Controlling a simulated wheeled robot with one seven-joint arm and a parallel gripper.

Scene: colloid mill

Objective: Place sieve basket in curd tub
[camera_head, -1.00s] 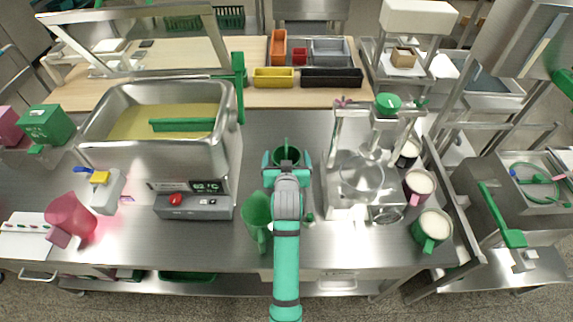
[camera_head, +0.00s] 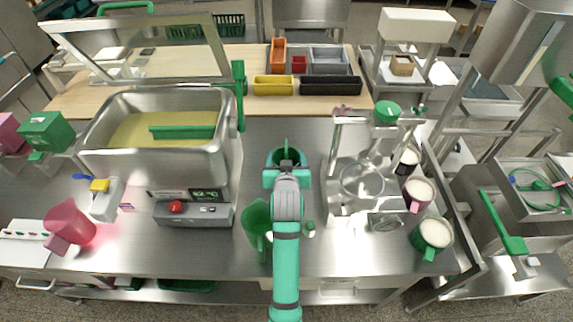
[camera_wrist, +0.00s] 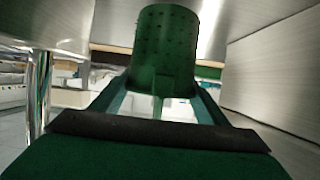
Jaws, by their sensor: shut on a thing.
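The green perforated sieve basket (camera_wrist: 165,50) is held in my gripper (camera_wrist: 165,108) in the wrist view, with my fingers on either side of its lower part. In the head view the basket (camera_head: 286,152) is partly hidden by my gripper (camera_head: 287,165), over the steel bench between the tub and the clear mill device. The curd tub (camera_head: 200,163) is a steel, open-topped vat to the left of my gripper, with yellowish liquid inside and a green bar across it. The basket is outside the tub.
A green jug (camera_head: 256,222) stands close to the left of my arm. The clear-and-steel device (camera_head: 363,180) and several filled cups stand on the right. The tub's raised lid (camera_head: 140,45) is behind it.

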